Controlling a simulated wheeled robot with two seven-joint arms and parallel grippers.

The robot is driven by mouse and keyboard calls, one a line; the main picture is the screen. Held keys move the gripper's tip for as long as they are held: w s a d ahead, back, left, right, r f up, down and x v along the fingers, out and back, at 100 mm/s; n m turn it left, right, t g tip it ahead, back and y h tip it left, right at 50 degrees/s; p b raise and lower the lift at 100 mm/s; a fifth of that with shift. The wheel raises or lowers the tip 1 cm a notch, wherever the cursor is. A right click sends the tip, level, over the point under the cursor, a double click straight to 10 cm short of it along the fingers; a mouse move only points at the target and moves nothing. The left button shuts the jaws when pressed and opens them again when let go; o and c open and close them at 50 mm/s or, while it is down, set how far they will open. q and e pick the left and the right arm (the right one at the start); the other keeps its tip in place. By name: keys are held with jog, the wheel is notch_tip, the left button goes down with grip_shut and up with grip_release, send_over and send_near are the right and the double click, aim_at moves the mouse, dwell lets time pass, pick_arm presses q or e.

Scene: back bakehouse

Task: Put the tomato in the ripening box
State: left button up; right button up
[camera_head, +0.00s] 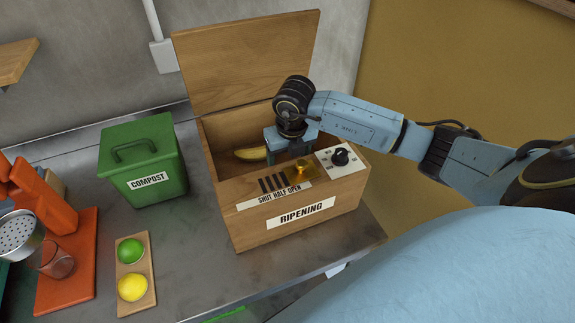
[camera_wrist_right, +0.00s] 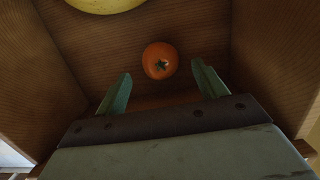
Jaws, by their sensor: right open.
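The wooden ripening box (camera_head: 247,222) stands on the metal counter with its lid (camera_head: 246,62) raised. My right gripper (camera_head: 287,150) reaches down into the box from above. In the right wrist view the gripper (camera_wrist_right: 163,92) is open, its two green fingers spread apart. An orange-red tomato (camera_wrist_right: 160,60) with a dark green stem star lies inside the box, just beyond the fingertips and between their lines; the gripper does not hold it. The tomato is hidden in the head view. A yellow banana (camera_head: 250,154) lies in the box, and part of it shows in the right wrist view (camera_wrist_right: 105,4).
A green compost bin (camera_head: 150,180) stands left of the box. A small wooden board (camera_head: 134,272) holds a lime (camera_head: 131,250) and a lemon (camera_head: 132,287). An orange juicer press (camera_head: 44,208) stands at far left. Some counter is clear before the box.

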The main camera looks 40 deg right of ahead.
notch_tip(320, 180, up, 7)
jog(key=s, duration=0.1)
jog(key=shift+f, duration=0.2)
jog(key=shift+a, duration=0.1)
dwell(0.9)
